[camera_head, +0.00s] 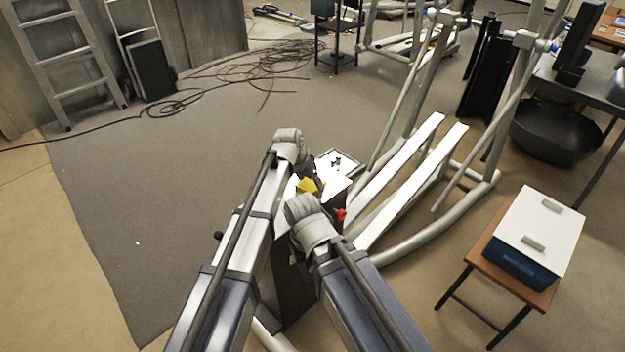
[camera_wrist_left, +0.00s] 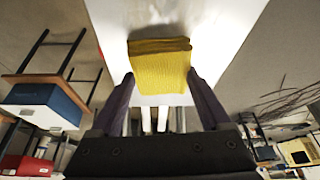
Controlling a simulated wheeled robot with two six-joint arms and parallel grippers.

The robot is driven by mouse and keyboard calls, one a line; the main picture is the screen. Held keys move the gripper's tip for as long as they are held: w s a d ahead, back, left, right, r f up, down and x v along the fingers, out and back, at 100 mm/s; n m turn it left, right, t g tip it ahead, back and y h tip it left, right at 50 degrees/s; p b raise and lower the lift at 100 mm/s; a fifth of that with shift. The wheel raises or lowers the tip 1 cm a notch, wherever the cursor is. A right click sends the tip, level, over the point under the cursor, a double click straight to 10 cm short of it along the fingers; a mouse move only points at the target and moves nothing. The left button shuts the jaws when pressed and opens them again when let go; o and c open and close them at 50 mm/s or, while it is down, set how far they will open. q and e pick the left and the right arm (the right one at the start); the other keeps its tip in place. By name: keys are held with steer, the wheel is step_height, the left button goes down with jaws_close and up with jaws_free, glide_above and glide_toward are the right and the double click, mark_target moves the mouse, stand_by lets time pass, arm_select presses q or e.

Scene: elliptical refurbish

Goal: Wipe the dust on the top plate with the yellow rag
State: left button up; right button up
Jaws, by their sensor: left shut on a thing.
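The yellow rag (camera_head: 311,186) is a small folded cloth over the white top plate (camera_head: 333,184). My left gripper (camera_head: 306,172) is shut on the rag. In the left wrist view the rag (camera_wrist_left: 158,68) sits between the two dark fingers, with its far end over the white plate (camera_wrist_left: 222,32). I cannot tell whether the rag touches the plate. A faint grey smudge of dust (camera_wrist_left: 150,13) shows on the plate beyond the rag. My right wrist is close in front of the plate, and its fingers are hidden.
The elliptical's long white pedal bars (camera_head: 405,180) and grey tubes stand right of the plate. A small item (camera_head: 336,162) lies on the tray behind it. A stool (camera_head: 480,262) with a white-lidded blue box (camera_head: 541,225) stands at right. Open floor lies left.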

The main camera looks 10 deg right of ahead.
arm_select(q)
steer(key=shift+s+a, duration=0.95)
steer(key=shift+a, duration=0.3)
steer(key=shift+s+a, duration=0.9)
steer(key=shift+a, duration=0.35)
steer(key=shift+s+a+f, duration=0.15)
steer(key=shift+s+a, duration=1.1)
steer(key=shift+a, duration=0.2)
steer(key=shift+s+a, duration=0.45)
steer(key=shift+a, duration=0.2)
steer(key=shift+s+a, duration=0.45)
steer(key=shift+a, duration=0.2)
steer(key=shift+s+a+r, duration=0.2)
steer(key=shift+s+a, duration=0.8)
steer(key=shift+a, duration=0.3)
steer(key=shift+w, duration=0.15)
steer(key=shift+w+a+f, duration=0.1)
steer(key=shift+w+a, duration=0.75)
steer(key=shift+w, duration=0.15)
